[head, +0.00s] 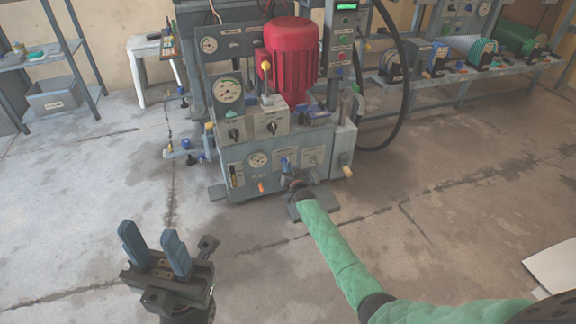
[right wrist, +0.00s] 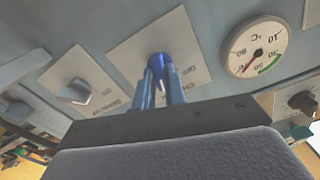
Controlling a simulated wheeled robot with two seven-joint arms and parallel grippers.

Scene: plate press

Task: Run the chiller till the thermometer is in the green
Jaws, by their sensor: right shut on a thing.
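The chiller's thermometer (head: 258,160) is a round white dial on the low front panel of the grey machine. In the right wrist view the dial (right wrist: 258,48) is marked °C and has a green arc; its red needle points to one side of the arc, outside the green. A blue knob (right wrist: 156,62) sits on a pale labelled plate beside the dial. My right gripper (right wrist: 163,80) is shut on this knob; it also reaches the panel in the head view (head: 291,174). My left gripper (head: 155,246) is open and empty above the floor.
A red motor (head: 290,55) and another gauge (head: 228,91) are higher on the machine. A black hose (head: 405,90) loops at its right. The floor (head: 90,185) left of the machine is mostly clear.

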